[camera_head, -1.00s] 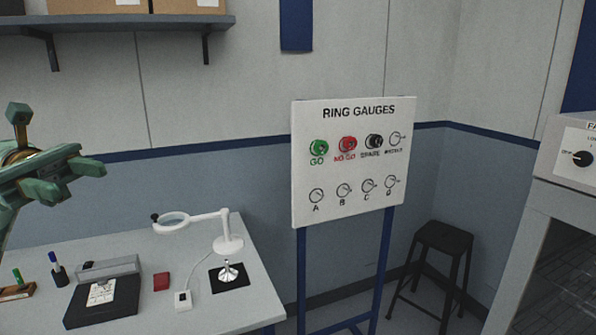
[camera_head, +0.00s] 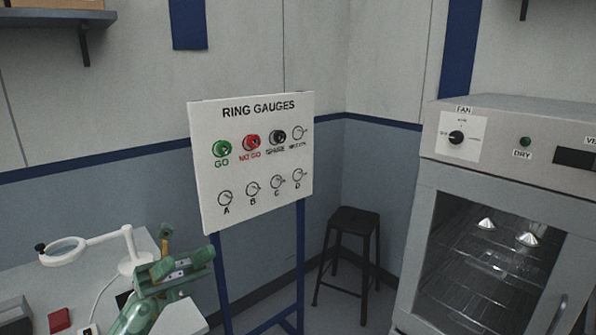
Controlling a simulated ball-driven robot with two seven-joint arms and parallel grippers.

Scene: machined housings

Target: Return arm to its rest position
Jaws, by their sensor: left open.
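My left gripper (camera_head: 203,269), green with short blocky fingers, shows at the lower left of the head view. It is open, and nothing shows between its fingers. It appears in front of the right end of the workbench (camera_head: 180,318) and left of the ring gauge board's legs; I cannot tell its exact distance from either. My arm comes up from the bottom edge and covers part of the bench top. My right gripper is out of view.
The ring gauge board (camera_head: 240,180) stands on blue legs, with green, red and black gauges on its upper row. A white magnifier lamp (camera_head: 130,245) and a red block (camera_head: 59,320) are on the bench. A black stool (camera_head: 352,225) and an oven cabinet (camera_head: 425,250) stand to the right.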

